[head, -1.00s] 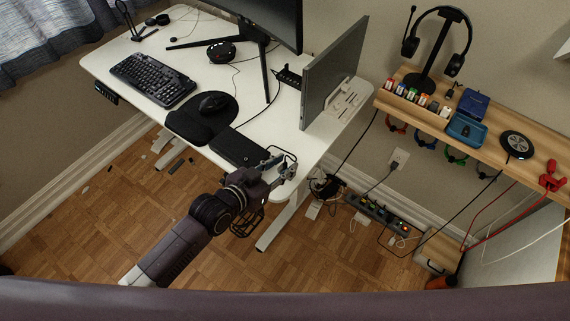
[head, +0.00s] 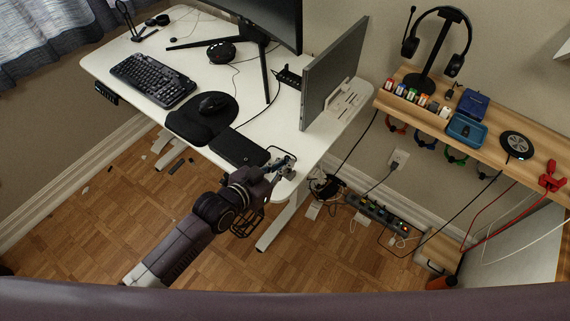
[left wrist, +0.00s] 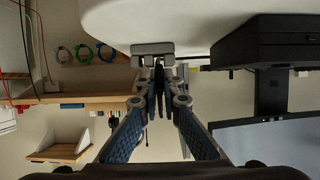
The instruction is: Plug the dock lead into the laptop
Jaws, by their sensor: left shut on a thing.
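A flat dark slab, seemingly the closed laptop (head: 238,148), lies at the front edge of the white desk (head: 185,55), right of the mouse pad. A dark block, apparently the same one, shows at upper right in the left wrist view (left wrist: 265,42). My left gripper (head: 284,167) is at the desk's front edge, right of the slab and apart from it. In the left wrist view its fingertips (left wrist: 158,72) are together at a grey clip-like holder (left wrist: 152,49) on the desk edge. They are shut on a small dark piece, seemingly the dock lead's end, mostly hidden. A thin dark cable loops on the desk behind the gripper.
A thin upright screen (head: 333,75) stands behind the gripper. The mouse (head: 213,102) and keyboard (head: 153,79) lie to the left. A wooden shelf (head: 480,128) is at the right, with a power strip (head: 383,216) on the floor below.

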